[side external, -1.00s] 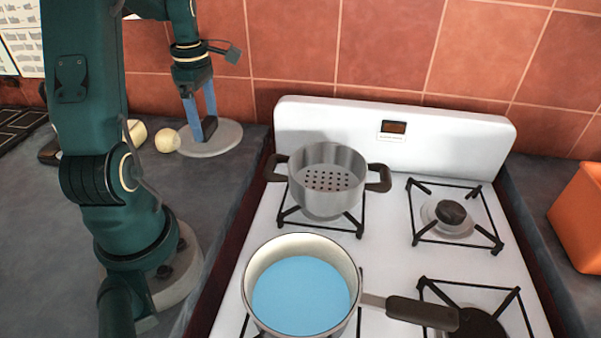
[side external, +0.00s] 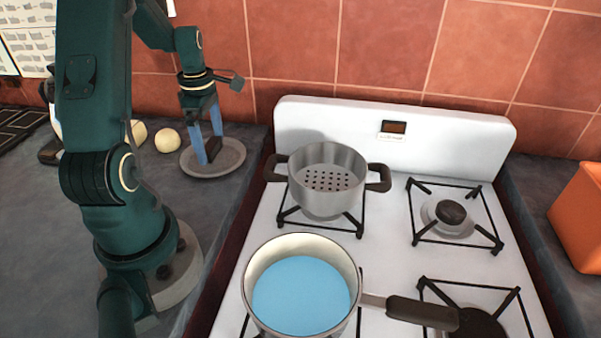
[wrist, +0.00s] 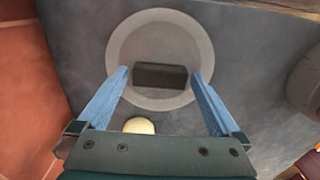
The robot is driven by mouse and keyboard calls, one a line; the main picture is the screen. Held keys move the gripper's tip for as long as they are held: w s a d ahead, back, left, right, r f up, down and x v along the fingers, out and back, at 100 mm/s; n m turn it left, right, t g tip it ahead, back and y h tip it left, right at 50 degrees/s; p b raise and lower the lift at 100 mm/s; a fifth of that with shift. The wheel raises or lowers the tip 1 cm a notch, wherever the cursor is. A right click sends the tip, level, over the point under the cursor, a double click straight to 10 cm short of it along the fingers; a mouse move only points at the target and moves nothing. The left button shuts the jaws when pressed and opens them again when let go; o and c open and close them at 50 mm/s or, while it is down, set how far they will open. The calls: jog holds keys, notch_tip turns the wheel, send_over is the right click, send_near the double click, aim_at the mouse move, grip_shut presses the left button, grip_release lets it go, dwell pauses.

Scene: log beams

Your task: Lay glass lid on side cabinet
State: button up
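The glass lid (side external: 232,160) is a round, grey, see-through disc with a dark block handle (side external: 213,148). It lies level at or just above the dark grey counter of the side cabinet (side external: 232,205), left of the stove. I cannot tell whether its underside touches the counter. My gripper (side external: 208,148) points down with its blue fingers at the two ends of the handle. In the wrist view, the fingertips of my gripper (wrist: 160,73) close in on both ends of the handle (wrist: 160,76), with the lid's pale rim (wrist: 116,50) around it.
Round pale items (side external: 167,140) sit just left of the lid. The stove (side external: 395,180) carries a steel pot with a perforated base (side external: 326,180) and a pan of blue liquid (side external: 300,295). The tiled wall (side external: 290,45) stands behind. Counter in front of the lid is clear.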

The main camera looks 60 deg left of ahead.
aim_at(211, 144)
jog(key=shift+r, duration=0.15)
notch_tip(211, 144, up, 12)
jog(key=w+d+r+m+t+y, duration=0.1)
jog(key=w+d+r+m+t, duration=0.15)
jog(key=d+m, duration=1.2)
jog(key=s+d+f+m+t+h, duration=0.1)
jog(key=s+d+m+t, duration=0.2)
jog(key=d+m, duration=0.8)
jog(key=shift+s+f+m, duration=0.2)
jog(key=shift+s+m, duration=0.55)
jog(key=shift+s, duration=0.45)
